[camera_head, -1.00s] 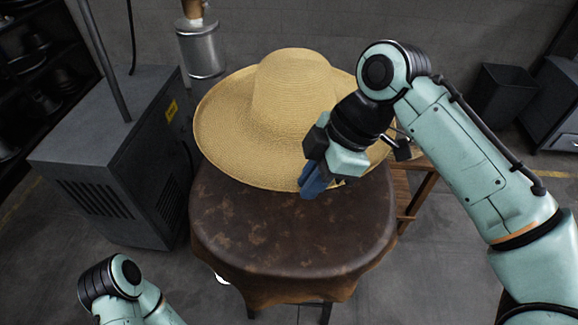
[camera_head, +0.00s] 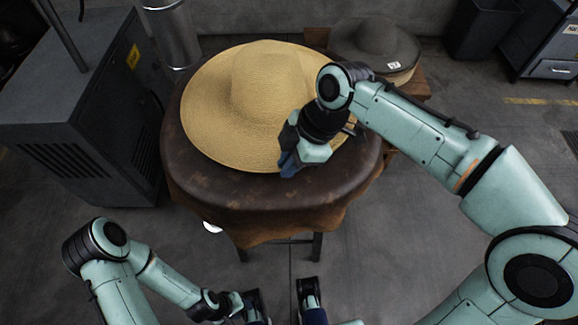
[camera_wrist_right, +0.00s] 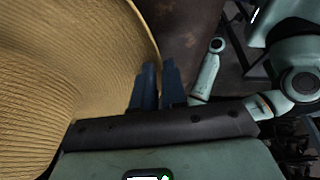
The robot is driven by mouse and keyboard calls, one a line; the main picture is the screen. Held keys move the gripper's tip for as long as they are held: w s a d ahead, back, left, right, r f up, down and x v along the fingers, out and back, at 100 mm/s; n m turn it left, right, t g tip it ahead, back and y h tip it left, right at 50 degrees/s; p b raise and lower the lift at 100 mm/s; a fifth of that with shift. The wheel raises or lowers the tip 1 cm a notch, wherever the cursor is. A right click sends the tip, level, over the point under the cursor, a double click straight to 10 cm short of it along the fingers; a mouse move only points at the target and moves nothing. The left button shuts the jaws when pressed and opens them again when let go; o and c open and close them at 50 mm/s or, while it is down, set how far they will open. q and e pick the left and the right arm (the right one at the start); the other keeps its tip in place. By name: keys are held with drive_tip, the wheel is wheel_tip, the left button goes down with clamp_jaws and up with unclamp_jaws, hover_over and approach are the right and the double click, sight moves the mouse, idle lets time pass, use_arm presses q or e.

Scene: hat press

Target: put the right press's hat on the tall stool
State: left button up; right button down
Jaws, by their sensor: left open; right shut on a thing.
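A wide-brimmed straw hat (camera_head: 230,118) sits crown up over the brown leather-covered top of a stool (camera_head: 190,178). I cannot tell whether the whole brim rests on the leather. My right gripper (camera_head: 290,163) is shut on the brim at its near right edge. In the right wrist view the hat (camera_wrist_right: 60,75) fills the left side, and the brim edge runs to the blue fingers of the right gripper (camera_wrist_right: 158,85). My left gripper (camera_head: 281,298) is open and empty, low in front of the stool.
A grey machine cabinet (camera_head: 80,130) stands left of the stool. A dark hat with a white tag (camera_head: 375,42) lies on a wooden stand (camera_head: 415,88) behind right. A dark bin (camera_head: 482,30) and a metal cabinet (camera_head: 545,50) stand at the back right. The floor in front is clear.

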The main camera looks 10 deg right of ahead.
drive_tip(key=shift+f, duration=0.9)
drive_tip(key=shift+f, duration=0.15)
drive_tip(key=c, duration=1.2)
unclamp_jaws()
drive_tip(key=shift+r, duration=0.25)
drive_tip(key=p+v, duration=0.2)
drive_tip(key=v, duration=1)
drive_tip(key=shift+p, duration=0.3)
